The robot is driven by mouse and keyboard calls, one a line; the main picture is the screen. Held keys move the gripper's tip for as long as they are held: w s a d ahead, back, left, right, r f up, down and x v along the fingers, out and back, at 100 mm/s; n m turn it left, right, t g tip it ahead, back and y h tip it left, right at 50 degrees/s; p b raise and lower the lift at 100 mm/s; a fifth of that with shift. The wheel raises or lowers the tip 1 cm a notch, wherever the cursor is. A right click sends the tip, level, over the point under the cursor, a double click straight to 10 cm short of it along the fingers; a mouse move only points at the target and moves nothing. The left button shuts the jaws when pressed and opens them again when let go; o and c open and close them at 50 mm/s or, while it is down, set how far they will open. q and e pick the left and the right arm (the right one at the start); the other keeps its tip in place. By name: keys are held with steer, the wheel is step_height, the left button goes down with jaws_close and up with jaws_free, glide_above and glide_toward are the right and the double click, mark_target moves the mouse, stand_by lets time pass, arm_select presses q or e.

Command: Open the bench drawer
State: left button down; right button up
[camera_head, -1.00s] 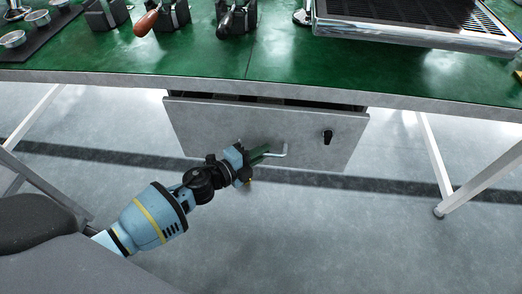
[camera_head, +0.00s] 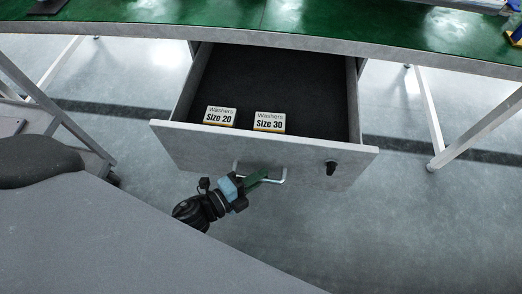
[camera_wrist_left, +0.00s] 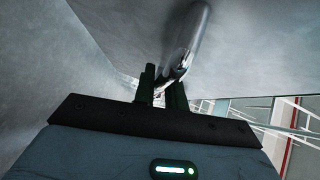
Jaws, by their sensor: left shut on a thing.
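The bench drawer (camera_head: 215,150) stands well out from under the bench in the head view, with its dark inside showing. Its metal bar handle (camera_head: 276,181) is on the grey front, and it also shows in the left wrist view (camera_wrist_left: 190,40). My left gripper (camera_head: 262,176) is shut on the handle, its fingers (camera_wrist_left: 162,92) around the bar in the wrist view. Two white boxes, Washers Size 20 (camera_head: 220,116) and Washers Size 30 (camera_head: 269,122), stand in the drawer. My right gripper is not in view.
The green bench top (camera_head: 200,18) spans the back, with the open drawer below its front edge. White bench legs (camera_head: 478,129) stand at both sides. A black lock knob (camera_head: 331,168) sits on the drawer front. The floor to the right is clear.

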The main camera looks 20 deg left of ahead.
arm_select(q)
steer(key=s+d, duration=0.1)
steer(key=s, duration=0.5)
steer(key=shift+d, duration=0.4)
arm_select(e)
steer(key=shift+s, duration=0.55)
arm_select(q)
steer(key=shift+s, duration=0.1)
steer(key=c, duration=1.5)
jaws_free()
steer(key=shift+o, duration=0.2)
steer(key=p+v, duration=0.1)
steer(key=v, duration=0.6)
steer(key=shift+s+a, duration=0.15)
steer(key=shift+s, duration=0.2)
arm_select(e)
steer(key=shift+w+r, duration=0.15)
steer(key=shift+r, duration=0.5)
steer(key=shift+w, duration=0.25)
